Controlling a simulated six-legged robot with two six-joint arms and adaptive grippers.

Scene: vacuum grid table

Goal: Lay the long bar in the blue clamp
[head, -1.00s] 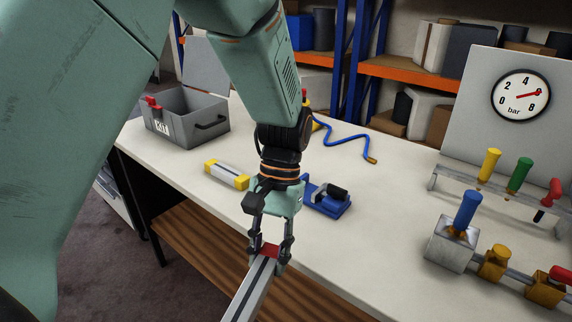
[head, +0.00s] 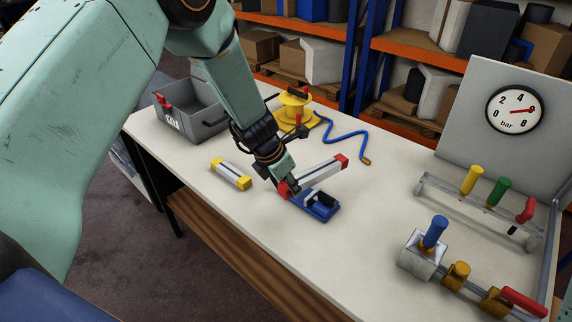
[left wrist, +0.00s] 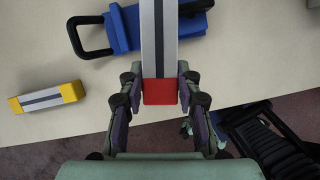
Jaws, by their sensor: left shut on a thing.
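The long bar (head: 320,174) is grey with red end caps. My left gripper (head: 286,188) is shut on its near red end. In the left wrist view the red end (left wrist: 160,92) sits between the fingers of my left gripper (left wrist: 160,85), and the bar runs up out of the picture. The blue clamp (head: 322,209) lies on the table beside the gripper. In the left wrist view the bar crosses in front of the clamp (left wrist: 126,26), hiding its middle. Whether the bar touches it cannot be told.
A shorter yellow-ended bar (head: 230,174) lies to the left. A grey bin (head: 190,112), a yellow reel (head: 294,108) and a blue hose (head: 338,136) are farther back. A gauge panel and valves (head: 425,250) stand at the right. The front middle of the table is clear.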

